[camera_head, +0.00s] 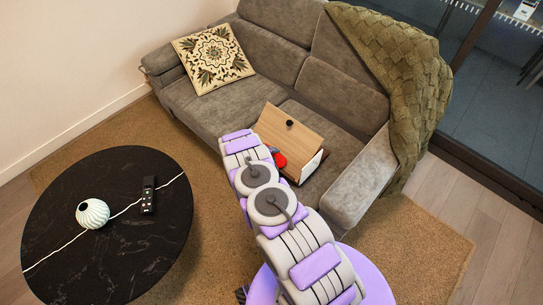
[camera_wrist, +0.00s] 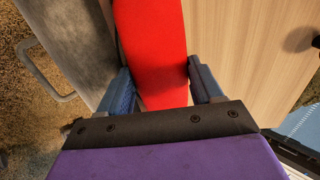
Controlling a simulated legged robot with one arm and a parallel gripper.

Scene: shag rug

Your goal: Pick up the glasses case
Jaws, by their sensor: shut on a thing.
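The glasses case appears as a red, smooth, elongated object (camera_wrist: 152,40) in the wrist view. It lies between the two blue-grey fingers of my gripper (camera_wrist: 160,72), which is shut on it. Its far end runs out of the top of the picture. In the head view only a small red part of the case (camera_head: 280,160) shows beside the end of my arm, at the sofa's seat. My arm hides most of the gripper there. I cannot tell whether the case still touches the sofa.
A wooden box with a black knob (camera_head: 290,135) sits on the grey sofa (camera_head: 205,105), close right of the case. A patterned cushion (camera_head: 212,58) and green blanket (camera_head: 405,80) lie on the sofa. A black round table (camera_head: 105,260) holds a vase (camera_head: 92,213) and remote (camera_head: 148,194).

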